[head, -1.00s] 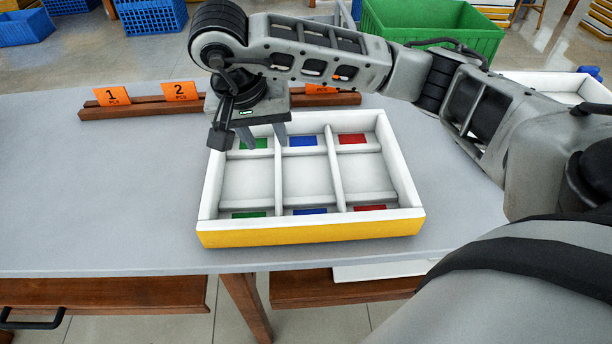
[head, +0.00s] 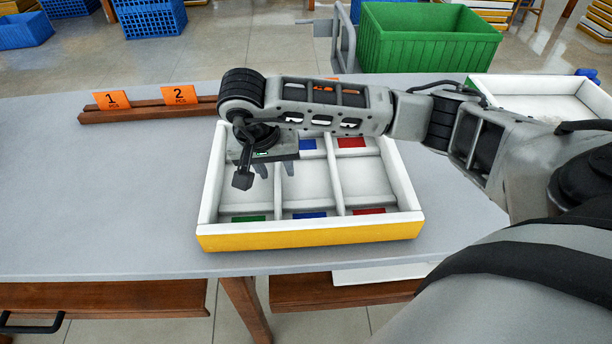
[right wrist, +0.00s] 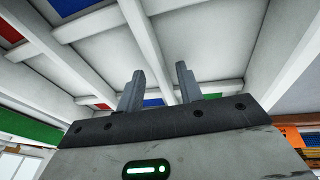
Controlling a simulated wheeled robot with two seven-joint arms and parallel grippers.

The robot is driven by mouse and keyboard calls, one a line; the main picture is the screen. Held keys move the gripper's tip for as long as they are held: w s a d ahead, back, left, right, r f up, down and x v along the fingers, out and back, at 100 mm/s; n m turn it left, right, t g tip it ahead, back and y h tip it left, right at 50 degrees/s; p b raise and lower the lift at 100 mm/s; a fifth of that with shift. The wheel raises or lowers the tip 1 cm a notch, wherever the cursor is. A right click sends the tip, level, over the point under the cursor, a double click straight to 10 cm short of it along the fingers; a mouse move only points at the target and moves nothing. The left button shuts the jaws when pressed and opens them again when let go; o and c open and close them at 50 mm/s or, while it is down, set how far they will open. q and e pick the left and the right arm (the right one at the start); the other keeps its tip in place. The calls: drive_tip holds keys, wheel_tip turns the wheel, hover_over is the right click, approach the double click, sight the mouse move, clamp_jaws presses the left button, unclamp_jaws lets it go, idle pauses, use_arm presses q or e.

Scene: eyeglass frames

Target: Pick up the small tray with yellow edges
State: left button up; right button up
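The white tray with a yellow front edge (head: 310,237) lies flat on the grey table. Dividers split it into compartments with green, blue and red patches at front and back; the visible compartments look empty. Its dividers also show in the right wrist view (right wrist: 141,35). My right gripper (head: 275,190) is over the left part of the tray, fingers pointing down and spread apart. In the right wrist view the gripper (right wrist: 160,70) has nothing between its fingers. I cannot tell whether the fingertips touch the tray. My forearm hides part of the tray's back. My left gripper is not in view.
A brown wooden rail (head: 140,112) with orange number signs 1 (head: 112,100) and 2 (head: 179,95) lies behind the tray. Another white tray (head: 545,98) sits at the right. A green crate (head: 425,45) stands beyond the table. The table's left side (head: 100,190) is clear.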

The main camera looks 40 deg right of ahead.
clamp_jaws()
drive_tip(key=shift+r, duration=0.45)
wheel_tip(320, 180, up, 3)
drive_tip(key=shift+w+a+f, duration=0.1)
drive_tip(key=shift+a, duration=0.05)
drive_tip(key=w+a+r, duration=0.2)
drive_tip(key=a+r, duration=0.7)
drive_tip(key=a, duration=0.4)
drive_tip(key=shift+a+r, duration=0.2)
drive_tip(key=shift+a, duration=0.05)
